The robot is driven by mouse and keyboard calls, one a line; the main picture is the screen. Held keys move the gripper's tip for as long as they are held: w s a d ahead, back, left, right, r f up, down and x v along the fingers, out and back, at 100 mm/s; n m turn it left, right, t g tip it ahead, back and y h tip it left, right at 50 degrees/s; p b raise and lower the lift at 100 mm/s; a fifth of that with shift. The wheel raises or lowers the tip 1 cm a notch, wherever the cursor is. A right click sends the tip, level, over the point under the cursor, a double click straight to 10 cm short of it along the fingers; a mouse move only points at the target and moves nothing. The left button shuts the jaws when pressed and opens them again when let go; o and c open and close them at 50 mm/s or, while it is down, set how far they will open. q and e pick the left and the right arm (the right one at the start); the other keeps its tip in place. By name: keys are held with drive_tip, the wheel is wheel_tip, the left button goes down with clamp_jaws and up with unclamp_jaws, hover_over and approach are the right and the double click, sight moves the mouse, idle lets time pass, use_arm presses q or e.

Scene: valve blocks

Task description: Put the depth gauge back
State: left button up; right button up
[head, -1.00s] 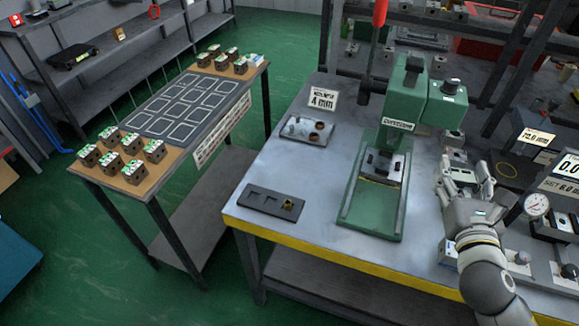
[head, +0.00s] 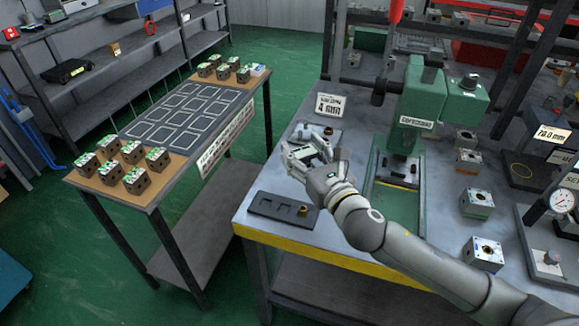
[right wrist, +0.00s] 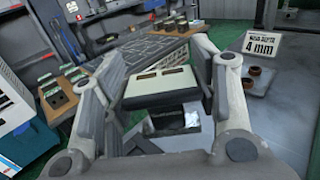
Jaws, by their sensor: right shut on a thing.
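My right gripper (head: 306,158) is shut on a pale, block-like thing with two dark slots. I take it for the depth gauge; it shows between the fingers in the right wrist view (right wrist: 158,86). The gripper holds it above the workbench (head: 335,218), in front of the small tray by the 4 mm sign (head: 331,105) and left of the green press (head: 415,110). A dark part with a label and a shiny piece show below the pale block; I cannot tell whether they belong to it. My left gripper is out of view.
A dark recessed tray (head: 262,206) with a brass-coloured part (head: 303,211) lies near the bench's front left edge. Metal blocks (head: 477,203) stand right of the press, with a dial gauge stand (head: 546,245) beyond. A side table (head: 215,100) holds several valve blocks.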

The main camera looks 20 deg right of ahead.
drive_tip(key=w+d+f, duration=0.1)
drive_tip(key=w+f, duration=0.2)
drive_tip(key=w+f+b, duration=0.1)
drive_tip(key=w+f, duration=0.1)
drive_tip(key=w, duration=0.2)
drive_tip(key=w+d+f+b, duration=0.1)
drive_tip(key=w+f, duration=0.2)
drive_tip(key=w, duration=0.1)
drive_tip(key=shift+w+d+f, duration=0.15)
drive_tip(key=shift+d+f, duration=0.15)
drive_tip(key=shift+d, duration=0.05)
drive_tip(key=shift+w+f+b, duration=0.15)
drive_tip(key=shift+f+b, duration=0.15)
drive_tip(key=shift+f, duration=1.4)
drive_tip(key=shift+f, duration=0.2)
drive_tip(key=o, duration=1.2)
